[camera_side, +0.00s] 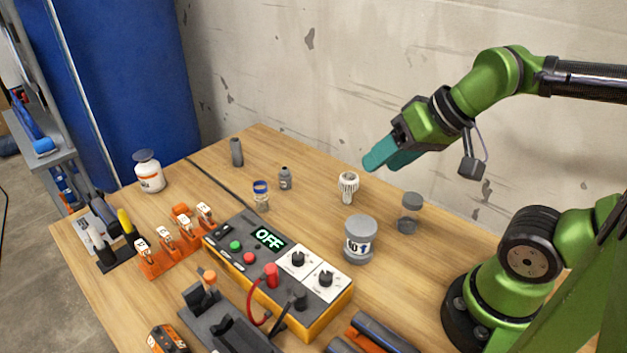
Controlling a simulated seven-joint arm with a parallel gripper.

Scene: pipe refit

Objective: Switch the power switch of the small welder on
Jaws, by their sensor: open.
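The small welder (320,318) is a yellow and dark grey box on the wooden table. Its display (269,238) reads OFF in green. Its top carries a green button (236,245), a red button (249,258), two black knobs on white plates and a small black rocker (225,230) near its far left corner, which looks like the power switch. Red and black leads plug into its top. My gripper (372,165), with teal fingers, is open and empty. It is in the air at the upper right, beyond the welder and apart from it.
A dark fixture (225,325) lies in front.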

